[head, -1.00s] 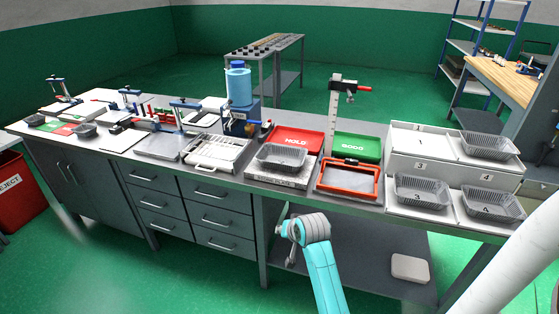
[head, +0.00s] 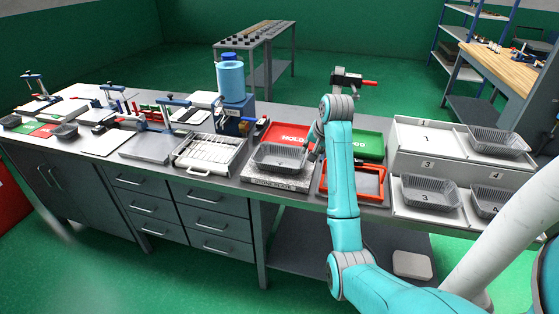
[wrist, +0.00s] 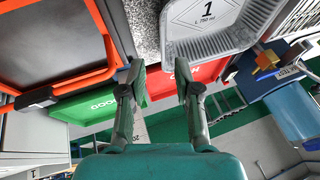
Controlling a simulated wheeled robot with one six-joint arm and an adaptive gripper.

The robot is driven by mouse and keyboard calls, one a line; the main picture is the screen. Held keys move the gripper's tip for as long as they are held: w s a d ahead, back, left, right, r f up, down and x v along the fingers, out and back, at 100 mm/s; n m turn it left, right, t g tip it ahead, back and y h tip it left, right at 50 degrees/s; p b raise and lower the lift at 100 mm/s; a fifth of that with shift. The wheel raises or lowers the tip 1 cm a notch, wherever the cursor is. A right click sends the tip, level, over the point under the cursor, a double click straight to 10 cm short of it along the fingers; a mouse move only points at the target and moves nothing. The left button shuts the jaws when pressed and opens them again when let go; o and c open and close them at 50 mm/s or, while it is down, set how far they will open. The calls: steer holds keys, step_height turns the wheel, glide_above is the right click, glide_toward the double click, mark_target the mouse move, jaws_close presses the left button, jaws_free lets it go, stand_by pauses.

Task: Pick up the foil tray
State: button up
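A silver foil tray (head: 281,157) sits on a speckled stone plate (head: 277,180) near the middle of the bench. In the wrist view its base (wrist: 212,30) shows a label with a "1", above and right of my fingertips. My gripper (wrist: 160,80) is open and empty, its two fingers apart. In the head view my gripper (head: 317,147) is just right of this tray, partly hidden by my arm; I see no contact. More foil trays stand at the right: one at the back (head: 497,140), one at the front (head: 430,192) and one partly behind a white column (head: 490,202).
A red HOLD tray (head: 285,132) lies behind the stone plate, and a green GOOD tray (head: 368,144) is right of it. An orange-framed fixture (head: 370,182) stands close on the right, with a post and clamp behind. A blue bottle (head: 230,78) stands back left.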

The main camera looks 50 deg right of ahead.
mark_target(304, 159)
steer(key=x, duration=0.3)
steer(key=shift+w+x, duration=0.15)
steer(key=shift+x, duration=1.25)
steer(key=shift+w+x, duration=0.2)
steer(key=shift+x, duration=1.15)
steer(key=shift+a+r, duration=0.1)
jaws_close()
